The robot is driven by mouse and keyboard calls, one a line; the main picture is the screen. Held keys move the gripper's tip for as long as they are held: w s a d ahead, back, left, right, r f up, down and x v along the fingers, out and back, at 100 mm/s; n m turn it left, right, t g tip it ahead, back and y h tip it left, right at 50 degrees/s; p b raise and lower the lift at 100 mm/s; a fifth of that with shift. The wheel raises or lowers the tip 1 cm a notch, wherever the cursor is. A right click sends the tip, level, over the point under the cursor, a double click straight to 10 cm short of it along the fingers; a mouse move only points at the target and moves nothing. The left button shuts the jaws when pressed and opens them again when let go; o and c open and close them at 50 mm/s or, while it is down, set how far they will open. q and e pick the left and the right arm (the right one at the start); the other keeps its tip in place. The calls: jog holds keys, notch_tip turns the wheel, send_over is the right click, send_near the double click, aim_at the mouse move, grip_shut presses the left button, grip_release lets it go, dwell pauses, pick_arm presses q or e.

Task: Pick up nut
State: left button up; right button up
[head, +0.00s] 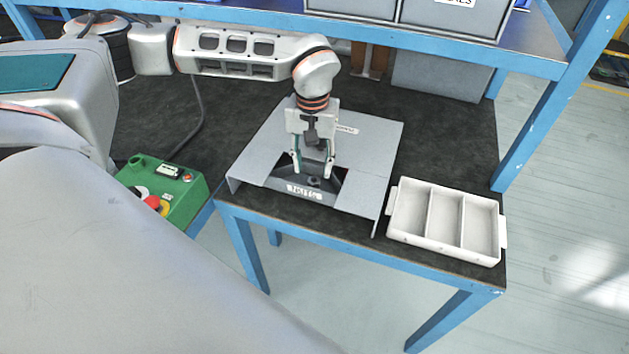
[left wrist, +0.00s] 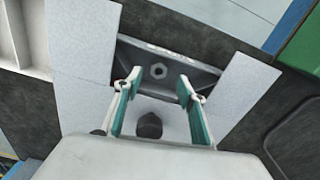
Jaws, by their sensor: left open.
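The nut (left wrist: 158,71) is a small grey hexagonal ring with a dark hole, on the dark part (left wrist: 205,75) in the opening of a grey sheet-metal cover. In the head view the nut (head: 313,181) is a small dark spot just below my fingertips. My left gripper (head: 313,174) points down over the opening, fingers apart. In the left wrist view my left gripper (left wrist: 160,80) is open, and the nut appears between and slightly beyond its fingertips. I cannot tell the exact height of the fingertips above it. My right gripper is not in view.
The grey cover (head: 372,145) stands on the dark bench top. A white tray with three compartments (head: 393,213) is to its right at the front edge. A green control box (head: 185,185) with a red button is to the left. A blue shelf beam (head: 440,45) crosses above the bench.

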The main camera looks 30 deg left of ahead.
aim_at(314, 180)
pick_arm(q)
notch_tip(314, 180, down, 4)
jog(key=shift+w+f, duration=0.15)
jog(key=shift+f, duration=0.1)
jog(key=shift+d, duration=0.1)
grip_shut()
jog(key=shift+r, duration=0.15)
